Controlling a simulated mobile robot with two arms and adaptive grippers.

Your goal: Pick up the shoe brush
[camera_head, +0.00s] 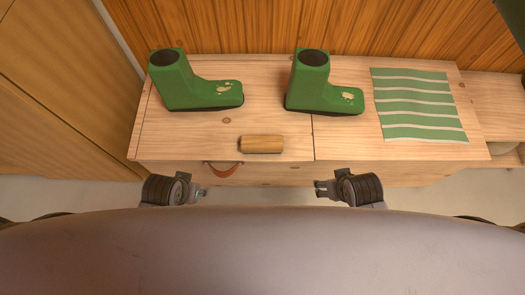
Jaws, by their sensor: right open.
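A small tan wooden block, which looks like the shoe brush (261,144), lies on the wooden bench top (218,135) near its front edge, left of the centre seam. Its bristles cannot be made out. My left gripper (203,193) is in front of the bench, below and left of the brush, apart from it; its fingers are too small to judge. My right gripper (318,188) is in front of the bench, below and right of the brush. It is open and empty.
Two green boots (190,90) (318,92) with pale marks stand behind the brush. A green and white striped cloth (418,105) lies at the right. A brown leather pull (222,170) hangs on the bench front. The bench top around the brush is clear.

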